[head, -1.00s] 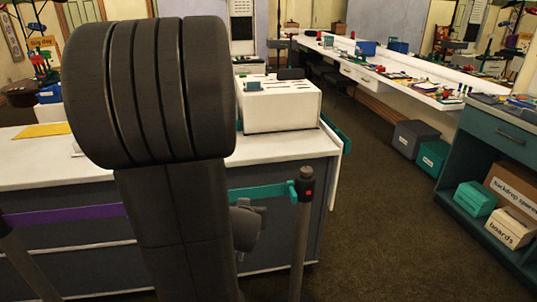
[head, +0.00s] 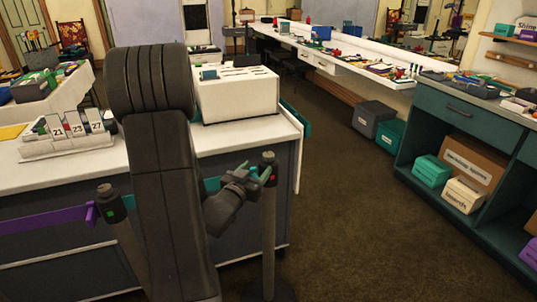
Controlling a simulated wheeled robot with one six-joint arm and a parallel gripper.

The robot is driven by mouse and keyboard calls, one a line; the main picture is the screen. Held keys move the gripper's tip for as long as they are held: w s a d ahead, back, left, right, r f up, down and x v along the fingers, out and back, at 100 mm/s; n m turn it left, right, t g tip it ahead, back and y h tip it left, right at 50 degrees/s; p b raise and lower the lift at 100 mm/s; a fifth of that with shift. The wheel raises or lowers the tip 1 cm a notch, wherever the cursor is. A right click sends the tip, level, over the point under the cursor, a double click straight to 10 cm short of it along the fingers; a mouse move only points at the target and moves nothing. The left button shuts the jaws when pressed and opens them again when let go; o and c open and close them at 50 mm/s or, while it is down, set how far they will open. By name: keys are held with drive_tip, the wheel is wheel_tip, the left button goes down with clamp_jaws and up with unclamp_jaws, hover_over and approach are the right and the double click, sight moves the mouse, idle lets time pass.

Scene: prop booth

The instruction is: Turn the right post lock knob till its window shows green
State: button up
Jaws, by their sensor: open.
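The right post (head: 269,225) stands upright in front of the counter, with a dark knob (head: 267,158) on top. A small red patch (head: 274,178) shows just below its head, beside my gripper. My gripper (head: 252,174) is open with green-tipped fingers, at the left side of the post head and a little below the knob top. I cannot tell whether a finger touches the post. A teal belt (head: 212,184) runs left from the post, partly hidden by my arm. The left post (head: 108,202) has a dark head with a green window and a purple belt (head: 50,221).
The counter (head: 215,139) behind the posts holds a white box (head: 236,94) and a number card rack (head: 67,134). A teal shelf unit (head: 470,130) with boxes stands at the right. Carpet between it and the right post is clear.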

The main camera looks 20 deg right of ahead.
sight(266, 158)
drive_tip(key=p+x, duration=0.1)
drive_tip(key=x, duration=0.8)
drive_tip(key=shift+w+d, duration=0.2)
drive_tip(key=shift+d, duration=0.05)
drive_tip(key=shift+c, duration=0.5)
drive_tip(key=c, duration=0.9)
drive_tip(key=shift+o, duration=0.2)
drive_tip(key=shift+f, duration=0.1)
